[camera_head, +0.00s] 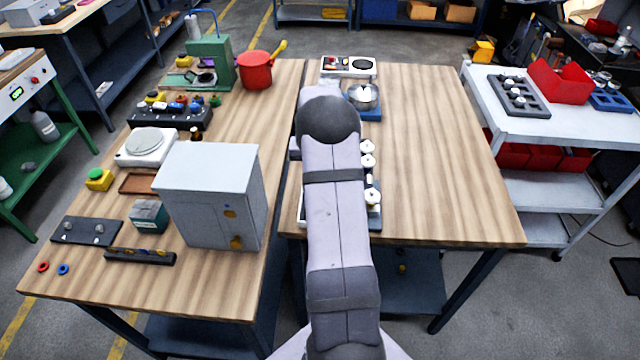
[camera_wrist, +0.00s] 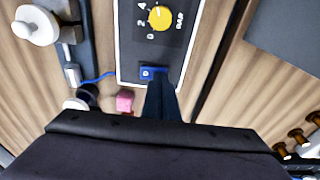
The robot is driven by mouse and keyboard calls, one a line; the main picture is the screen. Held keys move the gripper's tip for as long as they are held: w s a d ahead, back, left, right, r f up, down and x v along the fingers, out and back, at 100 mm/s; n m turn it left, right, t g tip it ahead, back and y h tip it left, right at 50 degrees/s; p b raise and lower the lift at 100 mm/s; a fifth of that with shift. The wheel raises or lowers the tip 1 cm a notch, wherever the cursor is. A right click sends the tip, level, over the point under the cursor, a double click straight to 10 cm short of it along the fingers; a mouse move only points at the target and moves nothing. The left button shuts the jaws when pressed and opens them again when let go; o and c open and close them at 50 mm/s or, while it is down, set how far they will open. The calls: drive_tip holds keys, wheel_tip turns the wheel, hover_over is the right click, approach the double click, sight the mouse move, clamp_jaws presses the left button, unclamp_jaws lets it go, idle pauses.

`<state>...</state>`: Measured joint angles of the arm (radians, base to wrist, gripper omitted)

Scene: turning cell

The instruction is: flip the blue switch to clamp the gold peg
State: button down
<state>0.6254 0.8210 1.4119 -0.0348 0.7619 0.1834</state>
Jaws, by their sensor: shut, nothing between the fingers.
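The blue switch (camera_wrist: 153,72) sits at the lower edge of a dark control panel (camera_wrist: 133,45) in the wrist view. My gripper (camera_wrist: 161,80) is shut and empty, its dark fingers side by side. The fingertips overlap the lower right of the switch in the picture; I cannot tell whether they touch it. I cannot make out the gold peg for certain in either view. In the head view my arm hides my gripper, the switch and the panel.
A yellow dial (camera_wrist: 160,17) is on the panel above the switch. A blue cable (camera_wrist: 97,79) runs left from it. A pink block (camera_wrist: 125,101) lies close left of the fingers. White round knobs (camera_head: 368,161) line the arm's right. The right table (camera_head: 440,150) is largely clear.

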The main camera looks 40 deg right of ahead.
wheel_tip(320, 180, up, 7)
drive_tip(key=p, duration=0.4)
idle(0.4)
drive_tip(key=shift+f, duration=0.15)
drive_tip(key=s+a+r+n, duration=0.2)
drive_tip(key=s+a, duration=0.1)
drive_tip(key=a, duration=0.6)
drive_tip(key=s+a+r+n, duration=0.2)
drive_tip(key=a, duration=0.7)
drive_tip(key=s+a+n+g+y+b, duration=0.1)
drive_tip(key=s+a+n, duration=0.4)
drive_tip(key=s+a, duration=0.9)
drive_tip(key=shift+s+f+b, duration=0.35)
drive_tip(key=shift+s+f, duration=0.1)
drive_tip(key=shift+s, duration=0.75)
drive_tip(key=shift+f, duration=0.1)
